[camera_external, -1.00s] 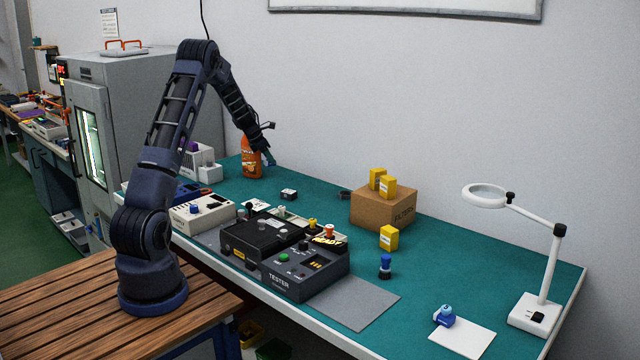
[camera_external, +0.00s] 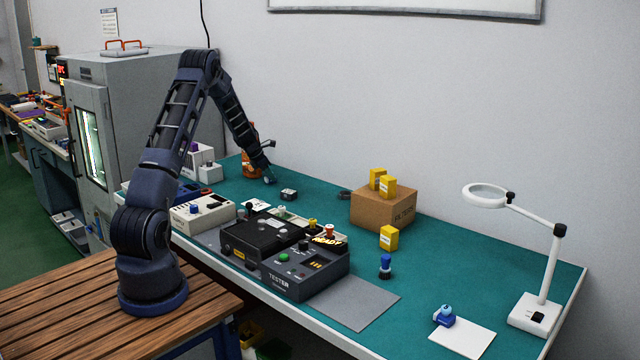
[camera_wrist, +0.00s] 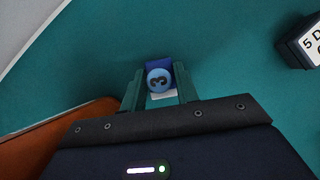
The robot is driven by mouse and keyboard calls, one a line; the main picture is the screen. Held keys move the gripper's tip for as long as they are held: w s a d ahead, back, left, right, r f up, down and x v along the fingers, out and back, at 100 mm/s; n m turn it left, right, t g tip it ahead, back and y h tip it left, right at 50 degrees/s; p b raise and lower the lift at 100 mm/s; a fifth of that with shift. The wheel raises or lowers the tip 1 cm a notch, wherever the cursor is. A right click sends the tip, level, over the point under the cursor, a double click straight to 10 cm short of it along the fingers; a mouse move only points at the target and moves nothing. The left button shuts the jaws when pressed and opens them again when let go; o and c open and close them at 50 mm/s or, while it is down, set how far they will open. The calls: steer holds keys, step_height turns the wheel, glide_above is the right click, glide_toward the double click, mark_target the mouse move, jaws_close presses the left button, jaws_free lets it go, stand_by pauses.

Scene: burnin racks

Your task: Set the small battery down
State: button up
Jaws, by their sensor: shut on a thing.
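In the external view my gripper (camera_external: 269,179) is low over the green bench mat, left of a small dark block with a white label (camera_external: 288,194). The battery is too small to make out there. I cannot tell whether its base touches the mat.
An orange bottle (camera_external: 248,164) stands close behind my gripper, partly hidden by the arm. The labelled block also shows at upper right in the wrist view (camera_wrist: 301,45).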

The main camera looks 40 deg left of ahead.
steer(key=shift+f, duration=0.1)
steer(key=o, duration=1)
steer(key=v, duration=1.2)
